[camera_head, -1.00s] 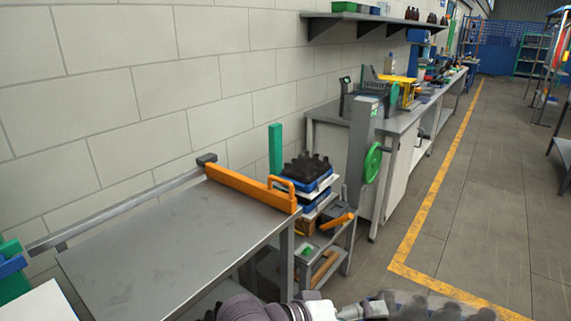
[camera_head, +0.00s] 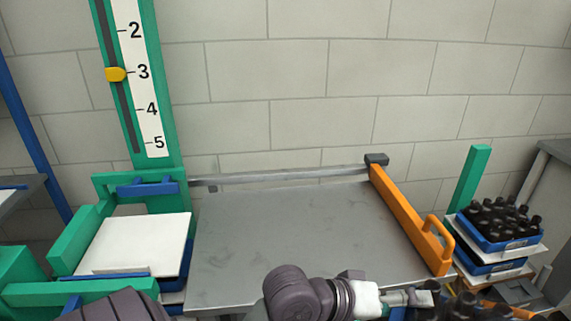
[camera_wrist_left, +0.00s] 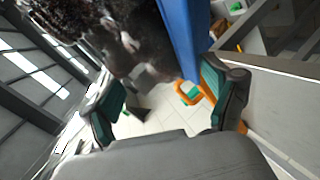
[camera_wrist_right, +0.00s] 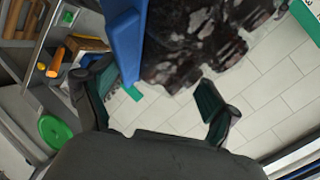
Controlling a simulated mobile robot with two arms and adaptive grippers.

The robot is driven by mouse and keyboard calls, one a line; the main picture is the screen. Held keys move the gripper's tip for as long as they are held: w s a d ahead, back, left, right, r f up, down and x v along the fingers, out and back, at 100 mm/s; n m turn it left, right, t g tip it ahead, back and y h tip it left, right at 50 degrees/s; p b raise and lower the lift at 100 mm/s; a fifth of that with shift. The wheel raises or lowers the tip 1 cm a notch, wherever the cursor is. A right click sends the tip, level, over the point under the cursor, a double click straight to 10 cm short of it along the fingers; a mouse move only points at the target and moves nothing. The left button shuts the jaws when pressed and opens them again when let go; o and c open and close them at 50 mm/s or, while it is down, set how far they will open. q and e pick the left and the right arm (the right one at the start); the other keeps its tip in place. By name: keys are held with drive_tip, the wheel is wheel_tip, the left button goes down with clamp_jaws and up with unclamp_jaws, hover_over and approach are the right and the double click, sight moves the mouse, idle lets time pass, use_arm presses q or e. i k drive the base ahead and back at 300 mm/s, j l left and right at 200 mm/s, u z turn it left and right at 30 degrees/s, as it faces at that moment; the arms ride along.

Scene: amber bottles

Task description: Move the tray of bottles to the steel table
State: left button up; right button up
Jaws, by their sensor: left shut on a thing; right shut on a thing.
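The blue tray of dark bottles shows in the left wrist view (camera_wrist_left: 183,38) and the right wrist view (camera_wrist_right: 124,42), with its blue wall between my fingers in each. In the head view only some blurred dark bottles (camera_head: 468,309) show at the bottom edge. My left gripper (camera_head: 418,298) is beside them; it is shut on the tray, as its wrist view (camera_wrist_left: 160,95) shows. My right gripper (camera_wrist_right: 158,98) is also shut on the tray and is out of the head view. A bare grey steel table (camera_head: 285,235) lies ahead.
An orange rail with a handle (camera_head: 405,215) edges the table's right side. A green post with a scale (camera_head: 140,80) and a white plate (camera_head: 138,245) stand at left. Another blue tray of dark bottles (camera_head: 497,228) sits on a stack at right. The table top is clear.

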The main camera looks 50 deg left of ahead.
sight(301, 230)
drive_tip(key=i+u, duration=0.15)
drive_tip(key=u, duration=0.3)
drive_tip(key=i+u, duration=0.15)
drive_tip(key=u, duration=0.3)
drive_tip(key=i+l+u, duration=0.15)
drive_tip(key=u, duration=0.3)
drive_tip(key=i+l+u, duration=0.2)
drive_tip(key=i+u, duration=0.25)
drive_tip(key=i, duration=0.1)
